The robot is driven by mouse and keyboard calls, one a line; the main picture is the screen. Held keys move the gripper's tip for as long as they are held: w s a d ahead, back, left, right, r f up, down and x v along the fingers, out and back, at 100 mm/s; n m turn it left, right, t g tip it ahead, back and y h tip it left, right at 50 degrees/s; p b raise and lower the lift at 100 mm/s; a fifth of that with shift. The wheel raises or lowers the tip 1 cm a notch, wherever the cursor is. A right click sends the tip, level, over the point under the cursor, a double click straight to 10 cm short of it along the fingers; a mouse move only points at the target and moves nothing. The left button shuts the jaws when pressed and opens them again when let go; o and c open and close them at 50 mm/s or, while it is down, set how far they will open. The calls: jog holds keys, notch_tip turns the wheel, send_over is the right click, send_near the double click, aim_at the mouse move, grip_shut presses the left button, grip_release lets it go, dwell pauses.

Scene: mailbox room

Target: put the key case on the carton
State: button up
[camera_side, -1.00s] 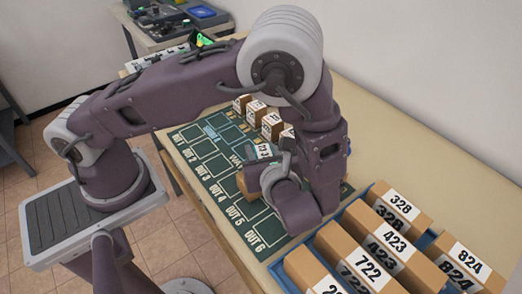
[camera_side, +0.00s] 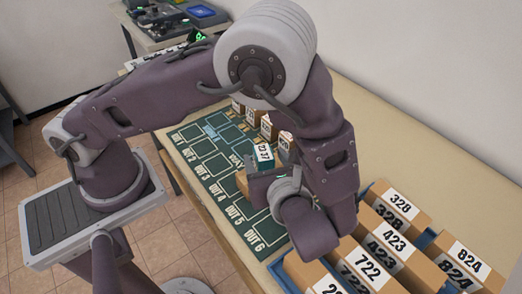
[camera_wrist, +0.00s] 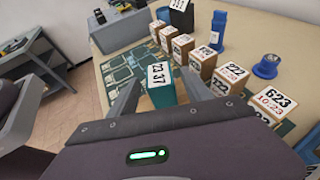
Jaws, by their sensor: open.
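The key case appears to be the teal box with a white number label (camera_side: 263,158). It also shows in the wrist view (camera_wrist: 160,82), upright between the two fingers. A brown carton (camera_side: 242,184) shows at its lower left, and a strip of it shows below the case in the wrist view (camera_wrist: 147,104). The case appears to rest on this carton, but my gripper partly hides the contact. My gripper (camera_wrist: 163,84) is open, with one finger on each side of the case and visible gaps. In the side view, my wrist hides much of the gripper.
Several numbered brown cartons (camera_wrist: 231,76) stand in a row beside the case. Blue cylindrical items (camera_wrist: 266,66) stand behind them. A green mat with marked OUT spaces (camera_side: 215,180) lies on the table. Blue trays with large numbered boxes (camera_side: 385,246) stand at the front right.

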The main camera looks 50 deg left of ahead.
jog(key=v, duration=0.7)
jog(key=s+a+r+n+h, duration=0.5)
jog(key=r+n, duration=0.3)
jog(key=n, duration=0.3)
jog(key=s+a+r+n+h, duration=0.5)
jog(key=a+r+n+h, duration=0.2)
jog(key=r+n, duration=0.2)
jog(key=shift+s+n+t, duration=0.3)
jog(key=shift+n, duration=0.9)
